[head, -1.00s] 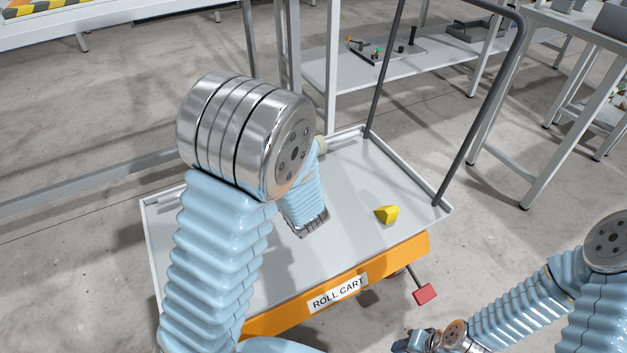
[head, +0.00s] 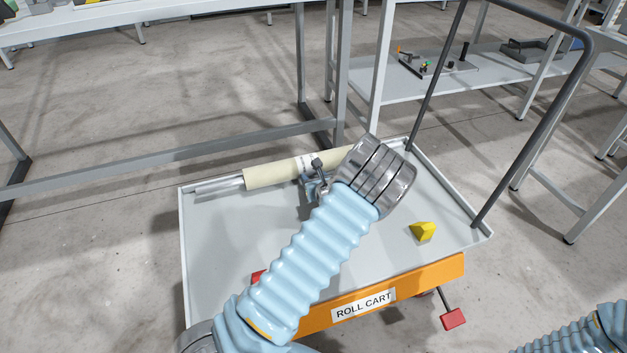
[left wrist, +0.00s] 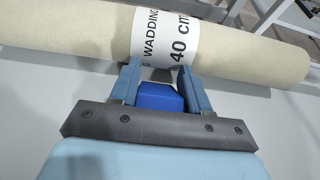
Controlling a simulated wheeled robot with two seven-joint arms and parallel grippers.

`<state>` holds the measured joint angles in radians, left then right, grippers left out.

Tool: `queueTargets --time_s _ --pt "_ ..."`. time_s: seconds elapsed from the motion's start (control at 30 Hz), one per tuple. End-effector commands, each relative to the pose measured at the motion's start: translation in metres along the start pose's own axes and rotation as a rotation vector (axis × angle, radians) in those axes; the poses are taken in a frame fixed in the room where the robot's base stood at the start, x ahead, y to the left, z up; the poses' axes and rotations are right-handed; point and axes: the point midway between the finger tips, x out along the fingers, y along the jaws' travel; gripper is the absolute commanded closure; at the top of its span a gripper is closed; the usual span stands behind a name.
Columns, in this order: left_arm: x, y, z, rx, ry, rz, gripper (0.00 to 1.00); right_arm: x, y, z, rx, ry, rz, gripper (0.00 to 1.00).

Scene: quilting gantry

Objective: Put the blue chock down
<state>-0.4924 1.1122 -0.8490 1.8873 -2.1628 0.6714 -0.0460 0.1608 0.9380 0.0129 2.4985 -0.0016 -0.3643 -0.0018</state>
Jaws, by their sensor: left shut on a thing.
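My left gripper (head: 315,187) is over the far part of the cart tray, beside a cream wadding roll (head: 270,174). In the left wrist view its fingers (left wrist: 160,78) are shut on the blue chock (left wrist: 158,96). The chock sits just on the near side of the roll (left wrist: 235,52), by its white label; I cannot tell whether it touches the roll or the tray. In the head view the gripper and arm mostly hide the chock. A yellow chock (head: 424,232) lies on the tray at the right. My right gripper is out of the picture.
The grey roll cart tray (head: 215,255) has a low rim and a tall dark handle (head: 427,85) at the right. A red pedal (head: 453,319) sticks out in front. A metal frame (head: 170,165) stands behind, and a shelf with small parts (head: 440,68) is at the back.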

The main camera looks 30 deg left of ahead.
Motion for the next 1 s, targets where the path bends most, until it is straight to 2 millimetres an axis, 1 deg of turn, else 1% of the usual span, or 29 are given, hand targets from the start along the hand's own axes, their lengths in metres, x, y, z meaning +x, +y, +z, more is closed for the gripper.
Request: queueTargets --time_s 0.07,0.3,0.43,0.47,0.6,0.8,0.9,0.97,1.0 --pt "0.002 0.000 -0.005 0.001 -0.001 0.000 0.85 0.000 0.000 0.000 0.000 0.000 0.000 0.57" --pt "0.002 0.000 -0.005 -0.001 -0.001 0.000 0.85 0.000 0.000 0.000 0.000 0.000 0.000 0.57" --pt "0.004 0.000 -0.010 -0.001 0.000 0.000 0.85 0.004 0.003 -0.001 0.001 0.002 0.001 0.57" --pt "0.003 0.000 -0.008 -0.001 0.000 0.000 0.49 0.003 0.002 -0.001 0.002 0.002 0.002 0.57" --pt "0.003 0.000 -0.008 -0.001 0.000 0.000 0.28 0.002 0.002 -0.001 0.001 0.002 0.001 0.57" --pt "0.003 0.000 -0.008 -0.001 -0.001 0.000 0.28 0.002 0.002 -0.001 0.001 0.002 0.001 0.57" --pt "0.001 0.000 -0.004 -0.001 -0.001 0.000 0.28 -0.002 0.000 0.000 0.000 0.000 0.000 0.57" --pt "-0.004 -0.001 -0.004 -0.002 0.000 -0.001 0.28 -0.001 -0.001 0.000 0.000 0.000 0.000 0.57" --pt "-0.010 -0.001 -0.004 -0.002 0.001 -0.002 0.28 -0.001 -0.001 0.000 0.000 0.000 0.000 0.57"
